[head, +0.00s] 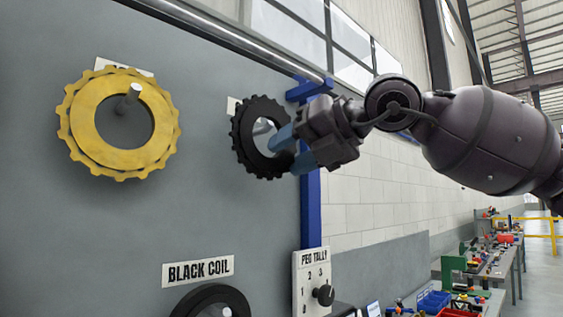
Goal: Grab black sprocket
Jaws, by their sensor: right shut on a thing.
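The black sprocket (246,144) is a toothed ring at the upper middle of the head view, in front of the grey panel, with a peg showing through its centre hole. My right gripper (283,147) reaches in from the right, its blue fingers shut on the right side of the sprocket's ring. The fingers hide part of that rim. I cannot tell whether the sprocket still rests on the peg. My left gripper is not in view.
A yellow sprocket (83,133) hangs on a peg at the left. A black coil (204,300) sits below the "BLACK COIL" label (198,271). A "PEG TALLY" dial plate (312,283) is at the lower middle. A blue post (311,205) stands at the panel's right edge. Workbenches (497,262) stand further back.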

